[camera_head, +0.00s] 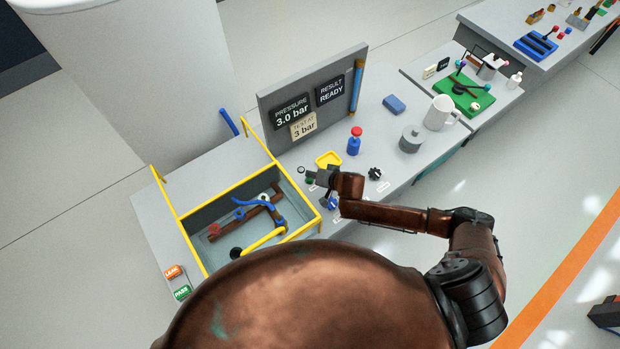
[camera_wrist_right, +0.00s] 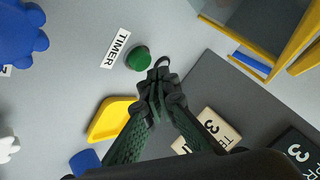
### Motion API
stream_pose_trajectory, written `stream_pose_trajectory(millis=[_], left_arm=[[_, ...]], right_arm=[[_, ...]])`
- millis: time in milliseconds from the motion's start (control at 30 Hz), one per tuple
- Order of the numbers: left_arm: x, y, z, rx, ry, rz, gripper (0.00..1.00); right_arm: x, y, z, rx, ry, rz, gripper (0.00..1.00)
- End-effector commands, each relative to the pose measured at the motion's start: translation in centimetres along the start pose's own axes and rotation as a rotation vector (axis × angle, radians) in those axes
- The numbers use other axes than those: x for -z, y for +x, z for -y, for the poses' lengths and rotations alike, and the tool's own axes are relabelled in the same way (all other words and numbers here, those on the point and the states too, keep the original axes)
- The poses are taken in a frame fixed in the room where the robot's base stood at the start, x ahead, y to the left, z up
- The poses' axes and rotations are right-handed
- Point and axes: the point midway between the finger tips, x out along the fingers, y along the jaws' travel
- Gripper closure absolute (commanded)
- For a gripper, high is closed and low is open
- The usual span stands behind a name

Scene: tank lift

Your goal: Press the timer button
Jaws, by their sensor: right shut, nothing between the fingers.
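The timer button is a round green knob (camera_wrist_right: 138,58) beside a white TIMER label (camera_wrist_right: 116,49) in the right wrist view. My right gripper (camera_wrist_right: 162,82) is shut and empty, with its fingertips just beside the button. I cannot tell whether they touch it. In the head view the right gripper (camera_head: 309,174) is over the bench by the front corner of the yellow-railed tank, and it partly hides the button. My left gripper is not in view.
A yellow tray (camera_head: 328,159) lies close to the gripper. The yellow-railed tank (camera_head: 232,198) holds pipes and valves. A grey panel (camera_head: 340,104) reads 3.0 bar and READY.

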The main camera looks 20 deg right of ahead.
Motion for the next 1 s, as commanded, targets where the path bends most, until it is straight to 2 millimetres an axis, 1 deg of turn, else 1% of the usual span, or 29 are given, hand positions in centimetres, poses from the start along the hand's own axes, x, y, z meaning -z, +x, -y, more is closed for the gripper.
stream_pose_trajectory(millis=[400, 1000], left_arm=[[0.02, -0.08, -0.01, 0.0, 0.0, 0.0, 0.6], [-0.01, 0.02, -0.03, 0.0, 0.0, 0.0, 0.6]], right_arm=[[-0.49, 0.54, -0.37, 0.001, 0.002, 0.001, 1.0], [-0.58, 0.75, -0.56, 0.0, 0.0, 0.0, 1.0]])
